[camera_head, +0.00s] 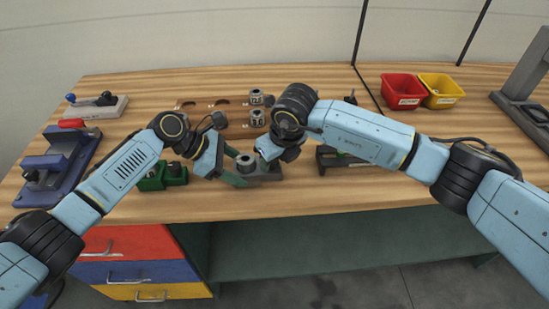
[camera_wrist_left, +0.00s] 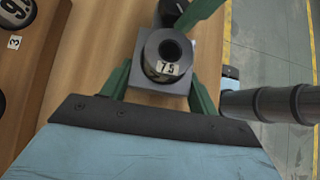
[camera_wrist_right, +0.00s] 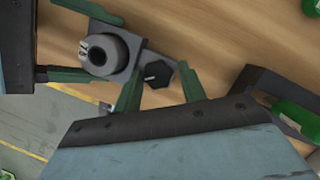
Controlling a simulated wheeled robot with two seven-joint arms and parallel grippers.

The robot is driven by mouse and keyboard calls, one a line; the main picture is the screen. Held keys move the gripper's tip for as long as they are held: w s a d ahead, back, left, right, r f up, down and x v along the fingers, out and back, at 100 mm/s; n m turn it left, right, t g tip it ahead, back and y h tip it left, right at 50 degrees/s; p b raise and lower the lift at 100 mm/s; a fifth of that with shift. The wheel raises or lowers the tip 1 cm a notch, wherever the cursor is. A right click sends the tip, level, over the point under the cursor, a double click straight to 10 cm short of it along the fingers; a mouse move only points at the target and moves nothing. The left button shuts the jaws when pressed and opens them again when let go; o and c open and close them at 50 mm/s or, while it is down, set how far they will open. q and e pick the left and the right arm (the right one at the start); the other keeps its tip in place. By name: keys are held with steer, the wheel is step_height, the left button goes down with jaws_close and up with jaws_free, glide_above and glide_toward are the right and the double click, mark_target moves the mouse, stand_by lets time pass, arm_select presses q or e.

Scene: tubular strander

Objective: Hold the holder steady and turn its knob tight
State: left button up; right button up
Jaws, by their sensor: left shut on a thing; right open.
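The holder is a grey block (camera_wrist_left: 172,42) with a round steel die (camera_wrist_left: 158,52) labelled 7.5 set in it. It also shows in the head view (camera_head: 265,172), near the bench's front edge. My left gripper (camera_wrist_left: 160,80) is shut on the block, one green finger on each side. The black knob (camera_wrist_right: 157,75) sticks out from the holder's side in the right wrist view. My right gripper (camera_wrist_right: 160,85) is open, with its fingers on either side of the knob; whether they touch it I cannot tell. In the head view my right arm partly hides the knob.
A wooden rack (camera_head: 230,129) with numbered dies stands behind the holder. A green block (camera_head: 163,178) and a blue vise-like fixture (camera_head: 55,165) lie to the left. A dark stand (camera_head: 330,160) is close on the right. Red (camera_head: 402,91) and yellow (camera_head: 441,90) bins stand at the back right.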

steer(key=shift+v, duration=2.45)
steer(key=shift+w+d+r+n, duration=0.1)
steer(key=shift+d+r+n, duration=0.15)
steer(key=shift+n, duration=0.65)
steer(key=f+n+g, duration=0.1)
steer(key=n, duration=0.1)
steer(key=w+f+n+y, duration=0.1)
steer(key=f+n, duration=0.1)
steer(key=n, duration=0.1)
steer(key=a+f+n+g, duration=0.1)
steer(key=f+n, duration=0.1)
steer(key=n, duration=0.1)
steer(key=shift+w+a+f+g, duration=0.1)
steer(key=shift+w+f+g, duration=0.1)
steer(key=shift+g, duration=0.1)
steer(key=shift+c, duration=0.3)
